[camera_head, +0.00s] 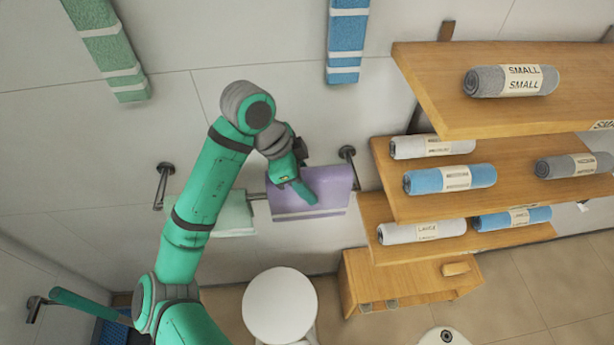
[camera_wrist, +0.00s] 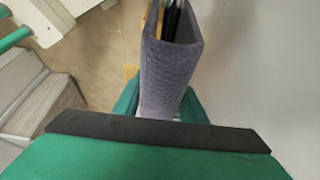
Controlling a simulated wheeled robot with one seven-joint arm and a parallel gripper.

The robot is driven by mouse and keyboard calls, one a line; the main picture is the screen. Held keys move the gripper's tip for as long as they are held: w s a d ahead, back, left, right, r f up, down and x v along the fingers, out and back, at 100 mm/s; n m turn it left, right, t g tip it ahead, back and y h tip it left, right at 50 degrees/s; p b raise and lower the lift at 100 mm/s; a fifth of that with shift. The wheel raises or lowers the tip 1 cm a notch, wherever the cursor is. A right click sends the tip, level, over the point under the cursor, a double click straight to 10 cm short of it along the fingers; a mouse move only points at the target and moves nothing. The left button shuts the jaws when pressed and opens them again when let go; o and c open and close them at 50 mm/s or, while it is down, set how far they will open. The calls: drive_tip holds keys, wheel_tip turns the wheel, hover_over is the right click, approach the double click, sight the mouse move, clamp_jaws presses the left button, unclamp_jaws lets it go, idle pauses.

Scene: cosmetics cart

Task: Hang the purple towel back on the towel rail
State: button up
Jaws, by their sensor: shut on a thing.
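The purple towel (camera_head: 326,188) hangs folded at the right part of the wall towel rail (camera_head: 257,196), with pale stripes near its lower edge. My gripper (camera_head: 300,190) is at the towel's left side and shut on it. In the wrist view the towel (camera_wrist: 168,75) stands as a folded band between my green fingers (camera_wrist: 160,108). Dark rods show inside the fold at its far end. I cannot tell whether the towel's weight rests on the rail. Part of the rail is hidden by the towel and my arm.
A pale green towel (camera_head: 236,214) hangs on the rail's left part. Wooden shelves (camera_head: 425,205) with rolled towels stand close on the right. A white round stool (camera_head: 280,302) is below. A green towel (camera_head: 108,48) and a blue towel (camera_head: 346,40) hang higher up.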

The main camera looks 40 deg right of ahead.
drive_tip(key=shift+f, duration=2.6)
drive_tip(key=o, duration=1.3)
drive_tip(key=shift+r, duration=0.1)
drive_tip(key=v, duration=1)
drive_tip(key=shift+w+a+r, duration=0.1)
drive_tip(key=shift+r, duration=0.2)
